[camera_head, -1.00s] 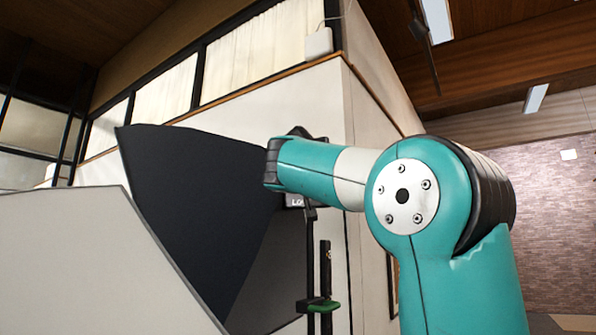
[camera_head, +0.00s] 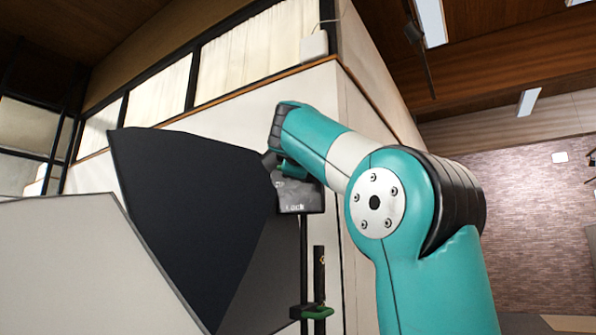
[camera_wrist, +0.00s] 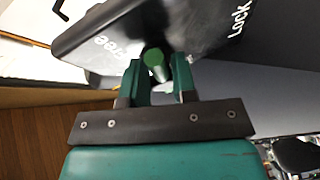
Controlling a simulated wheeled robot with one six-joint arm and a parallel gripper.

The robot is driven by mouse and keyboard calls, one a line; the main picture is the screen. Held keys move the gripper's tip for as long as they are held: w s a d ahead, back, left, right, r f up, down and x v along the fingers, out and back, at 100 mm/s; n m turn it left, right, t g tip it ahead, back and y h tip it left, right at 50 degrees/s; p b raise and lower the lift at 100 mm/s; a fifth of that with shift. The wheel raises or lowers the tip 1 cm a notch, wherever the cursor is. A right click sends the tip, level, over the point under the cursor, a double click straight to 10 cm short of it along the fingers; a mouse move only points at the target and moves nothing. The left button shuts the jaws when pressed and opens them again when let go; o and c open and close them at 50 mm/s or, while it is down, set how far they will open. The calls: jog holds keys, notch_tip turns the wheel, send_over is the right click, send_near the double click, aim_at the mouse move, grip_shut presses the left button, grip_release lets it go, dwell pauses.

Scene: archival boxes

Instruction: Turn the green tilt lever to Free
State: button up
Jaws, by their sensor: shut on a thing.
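The green tilt lever (camera_wrist: 155,62) shows in the wrist view as a short green knob between my fingertips. My gripper (camera_wrist: 158,80) is shut on it. The lever's black housing (camera_wrist: 105,22) carries white lettering, "Free" on the left and "Lock" on the right. The knob is between the two words, closer to "Free". In the head view the housing (camera_head: 312,200) stands on a dark post with part of "Lock" readable. My gripper (camera_head: 282,168) is at its upper left there, and the lever itself is hidden or cannot be made out.
A large dark panel (camera_head: 185,215) stands just left of the housing, with a pale panel (camera_head: 90,265) in front of it. Below, a green clamp (camera_head: 316,312) sits on a black pole. A white wall corner is behind.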

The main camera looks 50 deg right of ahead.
jog(key=shift+r+n+g, duration=0.15)
jog(key=shift+n+g, duration=0.35)
jog(key=shift+n, duration=0.3)
jog(key=o, duration=0.7)
jog(key=shift+o, duration=0.2)
